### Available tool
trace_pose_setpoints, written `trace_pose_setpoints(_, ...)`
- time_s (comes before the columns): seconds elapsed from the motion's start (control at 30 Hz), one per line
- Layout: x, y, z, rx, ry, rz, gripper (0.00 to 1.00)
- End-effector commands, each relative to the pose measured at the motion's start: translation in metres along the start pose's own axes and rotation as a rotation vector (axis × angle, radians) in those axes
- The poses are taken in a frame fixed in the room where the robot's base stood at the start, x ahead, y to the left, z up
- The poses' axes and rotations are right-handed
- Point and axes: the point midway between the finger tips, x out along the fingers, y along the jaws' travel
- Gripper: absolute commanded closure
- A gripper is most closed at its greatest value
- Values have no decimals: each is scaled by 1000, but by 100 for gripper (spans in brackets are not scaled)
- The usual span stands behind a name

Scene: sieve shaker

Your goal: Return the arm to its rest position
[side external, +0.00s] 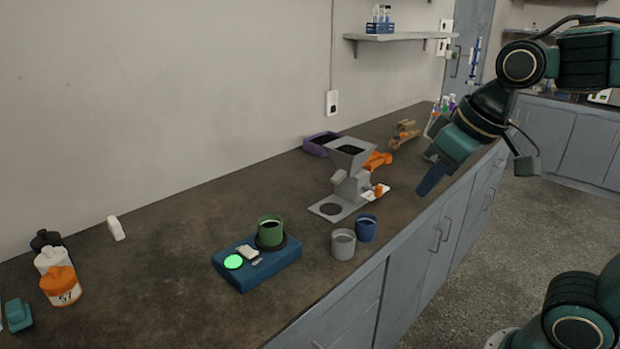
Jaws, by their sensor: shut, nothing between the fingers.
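My gripper (432,179) is at the right, angled down to the left, near the front edge of the counter (190,258). Its fingers are shut and hold nothing. It is apart from the objects around it. The grey sieve shaker with a hopper (349,155) stands to the left of my gripper. A blue cup (366,229) and a grey cup (343,246) stand side by side near the front edge, below and left of my gripper.
A blue scale (258,277) with a lit green button bears a green cup (270,230). Bottles (62,285) stand at far left. A purple tray (318,145), an orange item (378,160) and tube holders (405,133) are behind. The space over the floor (520,230) is free.

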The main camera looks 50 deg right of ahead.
Motion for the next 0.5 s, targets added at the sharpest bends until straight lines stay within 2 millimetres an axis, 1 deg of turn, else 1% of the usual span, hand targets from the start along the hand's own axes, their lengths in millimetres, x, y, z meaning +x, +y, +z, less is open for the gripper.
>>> trace_pose_setpoints(0.03, -2, 2, 12, 1, 12, 2, 100)
trace_pose_setpoints(0.2, -3, 5, 45, -1, 38, 5, 100)
trace_pose_setpoints(0.33, -1, 6, 62, -2, 50, 8, 100)
trace_pose_setpoints(0.5, 0, 7, 71, -2, 55, 9, 100)
